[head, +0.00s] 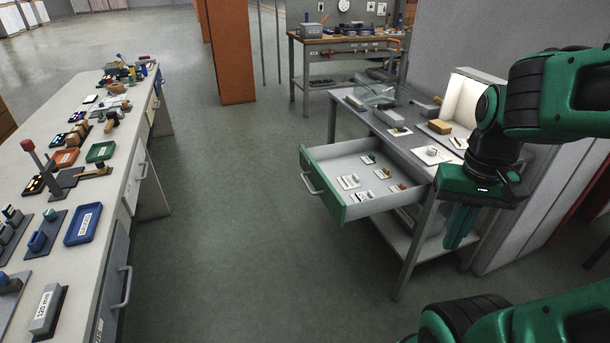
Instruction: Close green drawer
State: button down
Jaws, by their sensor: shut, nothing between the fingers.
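The green drawer (325,190) stands pulled out from the grey table on the right. It has a green front, a grey handle (312,184) on the front's outer face, and a pale interior holding several small labelled items (362,180). My gripper (458,240) is shut and empty. It points downward at the right, to the right of the open drawer and near the table's front corner. It appears apart from the drawer front and handle. The exact gap in depth between gripper and table cannot be told.
The grey table (385,118) carries a brick-coloured block (440,127) and other small items. A long workbench (115,147) with trays and tools runs along the left. Open floor (235,230) lies between them. An orange pillar (231,50) and another bench (340,40) stand behind.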

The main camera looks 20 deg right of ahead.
aim_at(322, 165)
jog(key=i, duration=1)
